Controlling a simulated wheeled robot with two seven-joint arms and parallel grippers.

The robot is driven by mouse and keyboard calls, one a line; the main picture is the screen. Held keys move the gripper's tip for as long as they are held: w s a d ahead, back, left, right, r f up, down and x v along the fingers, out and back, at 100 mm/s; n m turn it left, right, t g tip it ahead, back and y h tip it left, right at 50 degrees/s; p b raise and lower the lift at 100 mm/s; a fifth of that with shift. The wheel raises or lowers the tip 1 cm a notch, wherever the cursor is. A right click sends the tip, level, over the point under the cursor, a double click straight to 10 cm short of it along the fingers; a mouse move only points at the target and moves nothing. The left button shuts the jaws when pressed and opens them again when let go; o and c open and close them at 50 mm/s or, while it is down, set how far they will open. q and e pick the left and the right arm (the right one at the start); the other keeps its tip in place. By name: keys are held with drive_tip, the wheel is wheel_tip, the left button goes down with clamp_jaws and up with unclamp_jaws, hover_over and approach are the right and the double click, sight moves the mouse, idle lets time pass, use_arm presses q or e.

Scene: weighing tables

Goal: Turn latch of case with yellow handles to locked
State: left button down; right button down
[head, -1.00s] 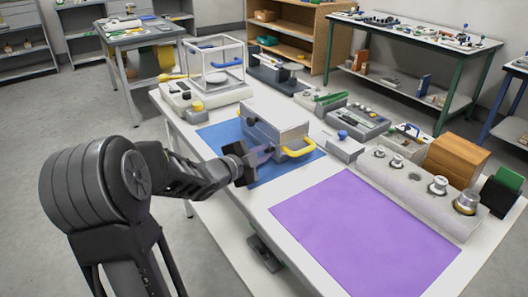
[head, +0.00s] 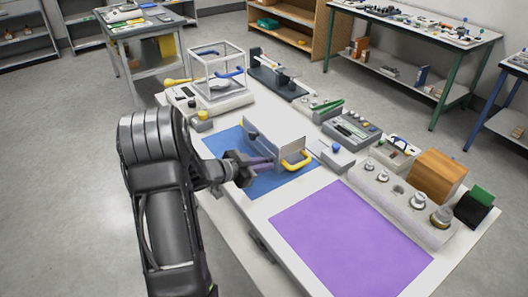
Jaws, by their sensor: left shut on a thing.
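The grey case (head: 291,142) with yellow handles stands on a blue mat (head: 224,141) on the white table. One yellow handle (head: 297,163) shows at its right end, and a bit of yellow shows at its far left end. My left gripper (head: 256,167) is at the near side of the case, shut on a small part there. The gripper covers that part, so I cannot see the latch or how it is turned. My right gripper is out of view.
A purple mat (head: 350,240) lies clear in front. A clear-sided balance (head: 217,75) stands behind to the left. A grey weight block (head: 400,202), a wooden box (head: 438,175) and a small grey unit (head: 334,156) stand along the right side.

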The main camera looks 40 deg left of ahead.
use_arm(q)
drive_tip(key=shift+r+n+h+p, duration=0.2)
drive_tip(key=shift+n+h+p, duration=0.15)
drive_tip(key=shift+p, duration=0.45)
drive_tip(key=shift+a+f+n+g+p, duration=0.1)
drive_tip(key=shift+f+n+g+p, duration=0.15)
drive_tip(key=shift+n+p, duration=0.3)
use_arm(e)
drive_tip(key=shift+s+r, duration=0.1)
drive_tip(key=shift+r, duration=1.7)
use_arm(q)
drive_tip(key=shift+h, duration=0.35)
drive_tip(key=c, duration=1.4)
unclamp_jaws()
drive_tip(key=shift+c, duration=0.2)
drive_tip(key=shift+b+v, duration=0.45)
drive_tip(key=shift+v, duration=3.45)
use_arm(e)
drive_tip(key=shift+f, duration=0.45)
